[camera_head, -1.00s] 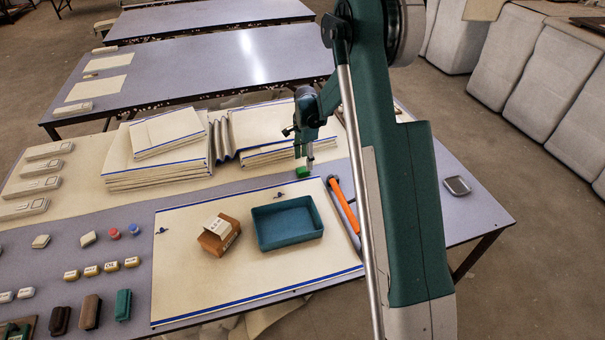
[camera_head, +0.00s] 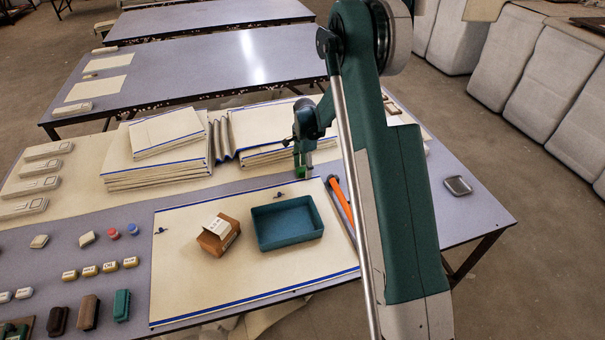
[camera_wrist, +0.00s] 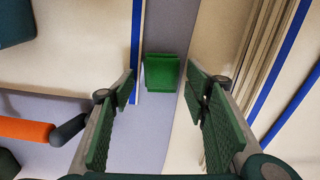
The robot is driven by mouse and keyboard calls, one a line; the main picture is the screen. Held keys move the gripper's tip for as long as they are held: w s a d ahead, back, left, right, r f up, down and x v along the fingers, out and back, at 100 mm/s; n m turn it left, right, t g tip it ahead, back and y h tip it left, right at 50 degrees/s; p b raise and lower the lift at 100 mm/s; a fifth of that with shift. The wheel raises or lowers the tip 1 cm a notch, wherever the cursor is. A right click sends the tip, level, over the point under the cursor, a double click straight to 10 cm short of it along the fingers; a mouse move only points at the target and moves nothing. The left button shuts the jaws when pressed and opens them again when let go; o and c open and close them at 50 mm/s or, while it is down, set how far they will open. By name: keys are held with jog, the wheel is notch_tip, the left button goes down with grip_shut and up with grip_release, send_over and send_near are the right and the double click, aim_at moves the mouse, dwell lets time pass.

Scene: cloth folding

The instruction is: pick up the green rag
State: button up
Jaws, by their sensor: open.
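The green rag (camera_wrist: 162,72) is a small folded block on the grey tabletop strip between the cream sheets in the wrist view. In the head view only a bit of the green rag (camera_head: 307,173) shows beside my gripper (camera_head: 302,163), which partly hides it. My gripper (camera_wrist: 160,92) is open in the wrist view, one finger on each side. The rag lies ahead of the gap between the fingertips, roughly centred, with space on both sides. Nothing is held. I cannot tell the height of the fingertips above the table.
A stack of folded blue-edged cloths (camera_head: 157,172) stands left of my gripper. In front lie a flat blue-edged sheet (camera_head: 190,280), a teal tray (camera_head: 287,224), a brown box (camera_head: 219,234) and an orange-handled tool (camera_head: 341,203). A small grey dish (camera_head: 457,185) sits at the right.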

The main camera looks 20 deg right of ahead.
aim_at(304, 170)
dwell(0.4)
jog(key=c, duration=0.7)
jog(key=shift+r, duration=0.15)
notch_tip(304, 170, up, 10)
jog(key=shift+f+p, duration=0.15)
jog(key=shift+p, duration=0.55)
